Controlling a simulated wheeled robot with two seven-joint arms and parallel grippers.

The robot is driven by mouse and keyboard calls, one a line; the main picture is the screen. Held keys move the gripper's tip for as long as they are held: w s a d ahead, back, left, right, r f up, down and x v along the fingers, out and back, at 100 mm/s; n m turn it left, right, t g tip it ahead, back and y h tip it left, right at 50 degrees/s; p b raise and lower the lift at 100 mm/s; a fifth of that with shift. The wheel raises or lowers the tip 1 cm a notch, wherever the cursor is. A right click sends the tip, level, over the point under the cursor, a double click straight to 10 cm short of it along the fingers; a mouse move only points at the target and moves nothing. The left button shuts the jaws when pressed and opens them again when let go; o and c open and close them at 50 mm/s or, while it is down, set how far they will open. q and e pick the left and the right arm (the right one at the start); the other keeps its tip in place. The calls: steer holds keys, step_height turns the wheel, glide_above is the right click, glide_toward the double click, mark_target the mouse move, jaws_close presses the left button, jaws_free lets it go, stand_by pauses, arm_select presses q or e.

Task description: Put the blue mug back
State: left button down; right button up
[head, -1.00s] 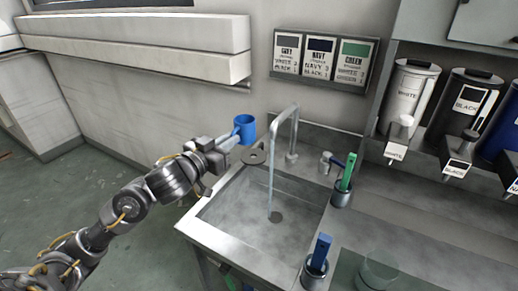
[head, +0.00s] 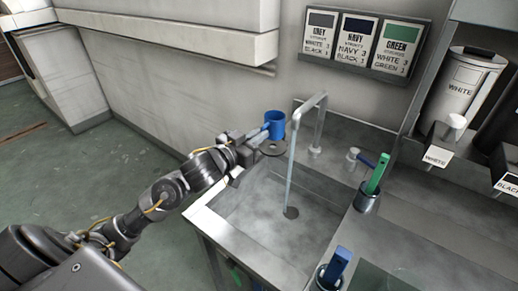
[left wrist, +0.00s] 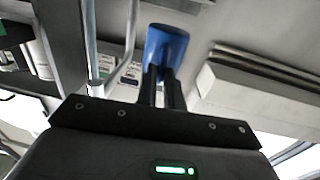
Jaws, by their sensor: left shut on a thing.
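The blue mug (head: 274,124) is at the back left corner of the sink, upright in the head view. My left gripper (head: 262,134) is shut on it from the left side, seemingly at its handle. In the left wrist view the mug (left wrist: 166,46) is between the fingertips (left wrist: 162,82). My right gripper is not in view.
The sink (head: 225,208) has a tall tap (head: 318,125) just right of the mug, with water running. A cup with a green-handled tool (head: 375,175) and one with a blue-handled tool (head: 335,265) stand on the right. Labelled cards (head: 352,42) hang on the wall.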

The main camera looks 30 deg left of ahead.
arm_select(q)
step_height(320, 180, down, 4)
steer(key=shift+r+b, duration=0.15)
steer(key=shift+b, duration=0.25)
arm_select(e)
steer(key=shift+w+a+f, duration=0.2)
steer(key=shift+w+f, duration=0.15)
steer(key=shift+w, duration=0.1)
arm_select(q)
steer(key=c, duration=1.5)
jaws_free()
steer(key=shift+f, duration=0.2)
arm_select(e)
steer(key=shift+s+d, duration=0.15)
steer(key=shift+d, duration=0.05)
